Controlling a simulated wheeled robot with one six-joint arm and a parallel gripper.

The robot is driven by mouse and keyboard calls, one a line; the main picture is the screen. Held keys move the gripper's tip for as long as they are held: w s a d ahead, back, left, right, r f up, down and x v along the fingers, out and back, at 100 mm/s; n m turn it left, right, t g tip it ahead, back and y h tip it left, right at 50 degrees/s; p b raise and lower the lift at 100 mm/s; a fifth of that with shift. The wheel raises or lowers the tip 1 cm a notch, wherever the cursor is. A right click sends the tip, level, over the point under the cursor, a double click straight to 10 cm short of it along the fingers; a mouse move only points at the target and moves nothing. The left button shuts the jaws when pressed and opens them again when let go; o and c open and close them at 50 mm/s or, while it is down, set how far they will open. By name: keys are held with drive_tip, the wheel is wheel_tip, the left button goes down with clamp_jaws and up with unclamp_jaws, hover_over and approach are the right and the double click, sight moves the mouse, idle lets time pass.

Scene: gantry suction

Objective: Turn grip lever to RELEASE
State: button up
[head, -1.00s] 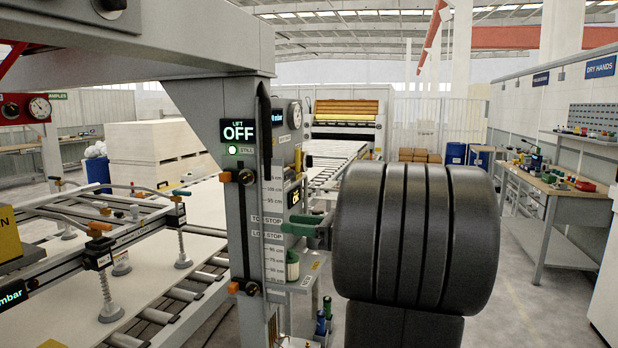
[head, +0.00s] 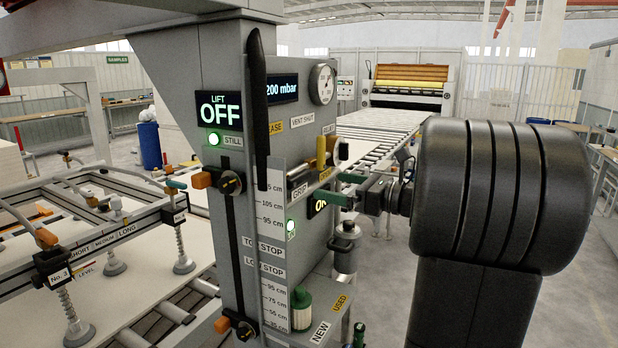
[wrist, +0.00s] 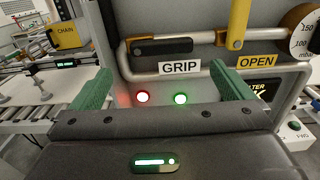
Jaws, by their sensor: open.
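The grip lever appears to be the dark handle (wrist: 163,46) lying level above the GRIP label (wrist: 180,68) in the wrist view, in front of a metal pipe. In the head view the GRIP label (head: 300,190) is on the column's side panel. The RELEASE label (head: 275,128) is higher up, partly hidden by a dark upright bar. My gripper (head: 344,188) is open and empty, beside the panel. In the wrist view its green fingers (wrist: 163,88) are spread wide below the pipe, with no visible contact with the handle.
A yellow lever (wrist: 238,25) stands upright right of the dark handle, near an OPEN label (wrist: 257,62). The dark upright bar (head: 257,110) is at the column's front edge. A gauge (head: 322,84) sits above. The LIFT display (head: 220,111) reads OFF.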

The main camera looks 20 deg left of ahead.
sight(303, 179)
drive_tip(key=a, duration=0.2)
drive_tip(key=a+p, duration=0.1)
drive_tip(key=a, duration=0.5)
drive_tip(key=shift+w, duration=0.4)
drive_tip(key=shift+d, duration=0.1)
drive_tip(key=c, duration=1.1)
drive_tip(key=shift+c, duration=0.2)
